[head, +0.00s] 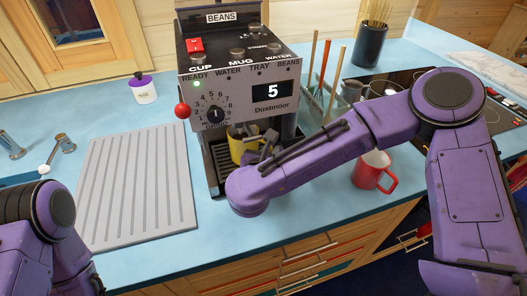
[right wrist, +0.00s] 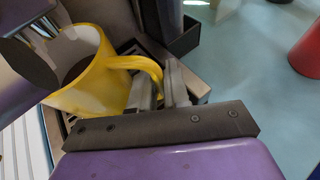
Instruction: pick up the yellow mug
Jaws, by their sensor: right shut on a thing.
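The yellow mug (head: 238,148) stands in the bay of the coffee machine (head: 240,88), partly hidden by my right arm and gripper. In the right wrist view the mug (right wrist: 88,88) shows its pale inside and its handle toward my fingers. My right gripper (right wrist: 157,84) is shut on the handle, with one finger on each side of it. In the head view the right gripper (head: 262,152) reaches into the machine's bay from the right. My left arm shows at the lower left, but its gripper is out of the picture.
A grey ribbed drainboard (head: 137,190) lies left of the machine. A red mug (head: 373,172) stands to the right, behind my right arm. A utensil holder (head: 318,105) is close to the machine's right side. The blue counter's front edge is clear.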

